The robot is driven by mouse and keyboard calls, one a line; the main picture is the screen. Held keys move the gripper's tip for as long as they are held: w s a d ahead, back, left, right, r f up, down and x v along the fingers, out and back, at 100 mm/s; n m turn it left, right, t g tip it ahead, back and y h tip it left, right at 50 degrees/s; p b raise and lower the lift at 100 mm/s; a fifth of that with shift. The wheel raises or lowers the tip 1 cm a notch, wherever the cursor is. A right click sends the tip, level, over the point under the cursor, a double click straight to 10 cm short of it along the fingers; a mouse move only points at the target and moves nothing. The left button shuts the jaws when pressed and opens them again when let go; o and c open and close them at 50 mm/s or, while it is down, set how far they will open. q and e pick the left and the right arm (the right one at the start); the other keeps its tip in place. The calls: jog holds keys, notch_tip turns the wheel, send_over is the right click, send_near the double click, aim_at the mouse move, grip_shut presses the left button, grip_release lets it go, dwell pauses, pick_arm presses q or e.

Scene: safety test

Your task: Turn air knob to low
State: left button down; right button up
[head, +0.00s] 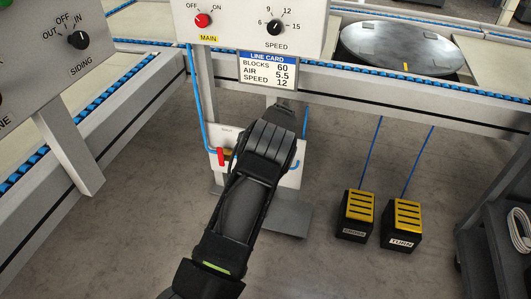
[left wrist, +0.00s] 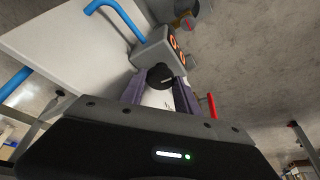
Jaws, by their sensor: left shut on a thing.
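The black air knob (left wrist: 160,76) sits on a grey regulator box (left wrist: 158,52) with an orange digital display (left wrist: 175,45) that I cannot read surely. My left gripper (left wrist: 158,88) has its two fingers on either side of the knob and is shut on it. In the head view my left arm covers the knob and the fingertips, in front of a white panel (head: 291,179) under the line. The knob's setting cannot be read. My right gripper is not in view.
A red lever (head: 220,156) sits left of my arm; a blue hose (left wrist: 102,8) joins the regulator. Above are a line card (head: 267,70), red MAIN knob (head: 203,20) and SPEED knob (head: 274,28). Two yellow-topped pedals (head: 356,210) (head: 403,218) stand on the floor at right.

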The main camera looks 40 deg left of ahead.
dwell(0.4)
pick_arm(q)
jog(key=c, duration=0.9)
grip_release()
